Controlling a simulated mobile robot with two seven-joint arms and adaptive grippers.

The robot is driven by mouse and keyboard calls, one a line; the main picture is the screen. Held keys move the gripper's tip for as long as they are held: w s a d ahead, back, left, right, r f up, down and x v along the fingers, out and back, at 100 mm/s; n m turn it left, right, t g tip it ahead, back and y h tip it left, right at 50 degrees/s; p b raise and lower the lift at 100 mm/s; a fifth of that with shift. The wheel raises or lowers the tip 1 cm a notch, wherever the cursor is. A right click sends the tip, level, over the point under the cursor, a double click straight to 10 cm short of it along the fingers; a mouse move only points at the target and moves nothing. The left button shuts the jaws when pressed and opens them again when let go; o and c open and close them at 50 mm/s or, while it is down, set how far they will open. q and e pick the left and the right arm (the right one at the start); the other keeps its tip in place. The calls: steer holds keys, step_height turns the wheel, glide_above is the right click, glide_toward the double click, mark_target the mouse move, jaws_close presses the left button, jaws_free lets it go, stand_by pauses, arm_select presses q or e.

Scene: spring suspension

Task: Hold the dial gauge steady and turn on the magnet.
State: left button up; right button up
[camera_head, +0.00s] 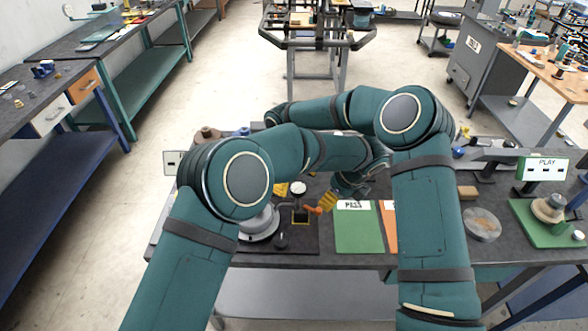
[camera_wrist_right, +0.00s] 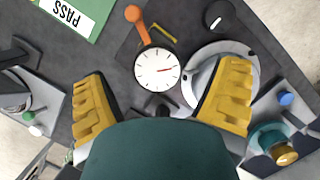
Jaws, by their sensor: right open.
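The dial gauge (camera_head: 298,188) has a round white face and stands upright over a dark plate. It also shows in the right wrist view (camera_wrist_right: 157,70), with a red needle pointing right. An orange lever-like part (camera_head: 314,210) sits beside the gauge, and it shows just above the dial in the wrist view (camera_wrist_right: 139,22). My right gripper (camera_wrist_right: 160,102) is open, its yellow fingers either side of the gauge and apart from it; one finger overlaps the grey round base in view. In the head view the right gripper (camera_head: 305,195) is partly hidden by my arms. My left gripper is hidden.
A grey round base (camera_head: 259,238) and a black knob (camera_head: 281,240) are close left of and in front of the gauge. A green PASS mat (camera_head: 357,232) lies to the right, with an orange mat (camera_head: 389,222) beside it.

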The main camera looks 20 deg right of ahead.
mark_target(300, 188)
steer(key=shift+s+d+f, duration=0.15)
steer(key=shift+d+f, duration=0.05)
steer(key=shift+f, duration=0.3)
steer(key=shift+s+d+f, duration=0.1)
steer(key=shift+d+f, duration=0.1)
steer(key=shift+f, duration=0.25)
arm_select(q)
steer(key=shift+w+a+r, duration=0.2)
steer(key=shift+w+r, duration=0.05)
steer(key=shift+w, duration=0.1)
arm_select(e)
steer(key=shift+s+f, duration=0.1)
steer(key=shift+f, duration=0.2)
steer(key=shift+s+f, duration=0.1)
steer(key=c, duration=1.4)
arm_select(q)
steer(key=shift+a, duration=0.2)
jaws_close()
arm_select(e)
steer(key=shift+d, duration=0.1)
steer(key=shift+c, duration=0.2)
steer(key=shift+a+r, duration=0.25)
arm_select(q)
steer(key=s+a+f+m+t+h, duration=0.2)
steer(key=s+a+m+t+h, duration=0.3)
steer(key=s+m, duration=0.6)
steer(key=shift+a+f, duration=0.2)
steer(key=shift+a, duration=0.95)
arm_select(e)
steer(key=shift+w, duration=0.2)
